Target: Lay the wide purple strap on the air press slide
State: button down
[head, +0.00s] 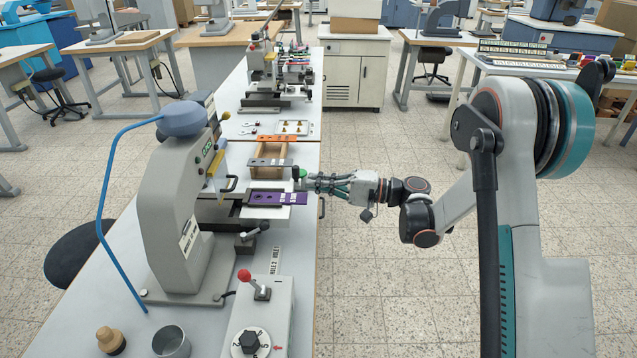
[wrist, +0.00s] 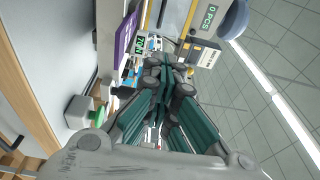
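The wide purple strap (head: 291,199) lies flat on the air press slide (head: 262,213), which sticks out from the grey air press (head: 167,195) in the head view. The strap has holes near its left end and a pale tag toward its right. Part of the purple strap (wrist: 126,34) also shows at the upper left of the wrist view. My gripper (head: 306,184) is just to the right of the slide and beyond the strap, apart from it. In the wrist view, the fingers of my gripper (wrist: 166,72) come together with nothing visible between them.
A green button (head: 301,172) on a grey box stands close to my gripper; it also shows in the wrist view (wrist: 98,117). A wooden rack (head: 283,154) behind the slide bears a grey strap (head: 270,162) and an orange strap (head: 277,138). The aisle right of the bench is clear.

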jog(key=shift+a, duration=0.2)
dwell(0.4)
jog(key=c, duration=1.9)
grip_release()
jog(key=d, duration=0.4)
jog(key=s+d, duration=0.1)
jog(key=d, duration=0.3)
jog(key=s+d, duration=0.1)
jog(key=d, duration=0.2)
jog(key=shift+s+d+f, duration=0.15)
jog(key=shift+d, duration=0.25)
